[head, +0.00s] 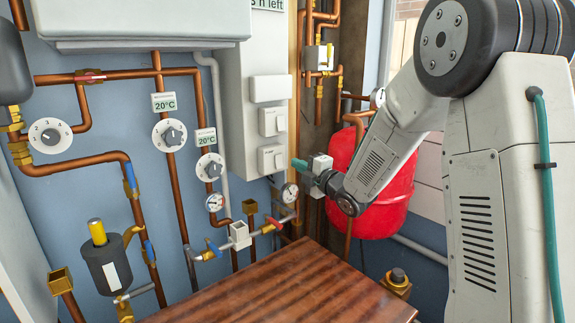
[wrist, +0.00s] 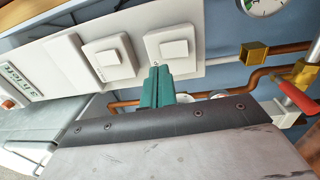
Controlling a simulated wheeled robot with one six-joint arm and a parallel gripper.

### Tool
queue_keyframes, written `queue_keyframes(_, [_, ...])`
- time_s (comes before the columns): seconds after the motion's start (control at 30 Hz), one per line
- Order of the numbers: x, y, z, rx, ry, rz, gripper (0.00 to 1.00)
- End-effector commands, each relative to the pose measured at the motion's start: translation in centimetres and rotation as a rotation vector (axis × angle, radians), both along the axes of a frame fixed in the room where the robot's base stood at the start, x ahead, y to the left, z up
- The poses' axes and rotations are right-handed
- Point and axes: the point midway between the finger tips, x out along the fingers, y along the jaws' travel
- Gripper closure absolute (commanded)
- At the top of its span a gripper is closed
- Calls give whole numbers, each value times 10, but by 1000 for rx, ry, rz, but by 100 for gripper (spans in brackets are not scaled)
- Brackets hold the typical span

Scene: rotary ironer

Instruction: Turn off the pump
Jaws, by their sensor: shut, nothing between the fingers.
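My gripper (head: 298,163) is shut and empty, just right of the lower wall switch (head: 271,158) on a white panel. The upper switch (head: 272,121) sits above it. In the wrist view my green fingertips (wrist: 157,70) lie at the edge of the lower switch (wrist: 174,50); I cannot tell whether they touch it. The upper switch (wrist: 110,57) is left of it there. No pump label is readable. A dial with numbers (head: 50,135) is on the left wall, near a dark housing (head: 12,65).
Copper pipes (head: 175,190) with dials and gauges run along the blue wall. A red tank (head: 385,190) stands behind my arm. A brown wooden top (head: 275,285) is clear below. A red-handled valve (wrist: 300,98) is right in the wrist view.

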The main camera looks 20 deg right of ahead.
Motion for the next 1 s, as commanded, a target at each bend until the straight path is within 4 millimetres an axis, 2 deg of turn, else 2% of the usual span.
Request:
queue_keyframes(0.03, [-12,-4,2,1,-1,-2,100])
queue_keyframes(0.2, [-46,-9,6,1,-1,8,100])
queue_keyframes(0.4, [-70,-17,9,0,0,10,100])
queue_keyframes(0.57, [-76,-20,10,1,0,10,100])
queue_keyframes(1.0, [-76,-21,9,1,0,8,100])
